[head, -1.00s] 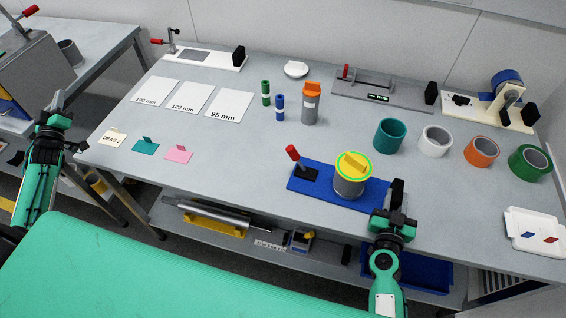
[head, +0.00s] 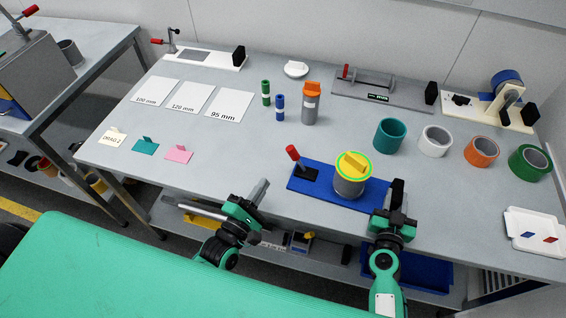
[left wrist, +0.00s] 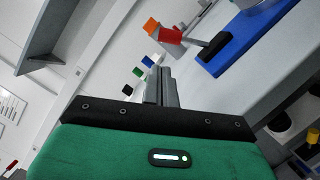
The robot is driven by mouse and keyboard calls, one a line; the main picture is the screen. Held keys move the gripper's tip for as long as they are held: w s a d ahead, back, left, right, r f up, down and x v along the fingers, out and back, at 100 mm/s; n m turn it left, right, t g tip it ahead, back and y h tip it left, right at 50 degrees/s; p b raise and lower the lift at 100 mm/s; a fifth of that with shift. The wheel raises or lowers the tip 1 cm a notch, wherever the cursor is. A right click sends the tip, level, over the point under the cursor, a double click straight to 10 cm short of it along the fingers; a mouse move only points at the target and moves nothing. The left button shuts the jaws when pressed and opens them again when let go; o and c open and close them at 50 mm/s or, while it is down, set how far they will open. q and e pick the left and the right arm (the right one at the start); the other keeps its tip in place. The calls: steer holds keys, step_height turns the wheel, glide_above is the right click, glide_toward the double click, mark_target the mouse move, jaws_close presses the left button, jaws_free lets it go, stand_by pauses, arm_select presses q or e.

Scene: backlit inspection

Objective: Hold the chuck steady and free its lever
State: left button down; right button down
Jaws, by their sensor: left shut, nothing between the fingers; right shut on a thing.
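The chuck has a blue base plate (head: 325,188) near the table's front edge. On it stands a grey cylinder (head: 348,188) with a yellow, green-rimmed top (head: 366,168). At the plate's left end is a red-handled lever (head: 292,153), tilted, on a black foot (head: 306,174); it also shows in the left wrist view (left wrist: 171,35). My left gripper (head: 262,188) is shut and empty, apart from the lever, to its lower left. My right gripper (head: 397,195) is shut at the plate's right end, on what looks like its black end block; its fingers hide the contact.
Teal (head: 390,135), white (head: 435,140), orange (head: 481,151) and green (head: 530,161) rolls stand to the right. A grey bottle with an orange cap (head: 311,103) and two small bottles stand behind.

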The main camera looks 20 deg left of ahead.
mark_target(298, 160)
arm_select(q)
steer(key=shift+s+d+f, duration=0.15)
steer(key=shift+s+f, duration=0.1)
arm_select(e)
steer(key=shift+f, duration=0.25)
arm_select(q)
steer(key=shift+w+d, duration=0.1)
steer(key=shift+w, duration=0.1)
steer(key=x, duration=0.9)
steer(key=shift+w+d+f, duration=0.1)
steer(key=shift+w+f, duration=0.1)
steer(key=shift+m, duration=0.3)
steer(key=shift+d+r+m+g, duration=0.15)
steer(key=shift+d+m+g, duration=0.05)
steer(key=shift+m+g, duration=0.1)
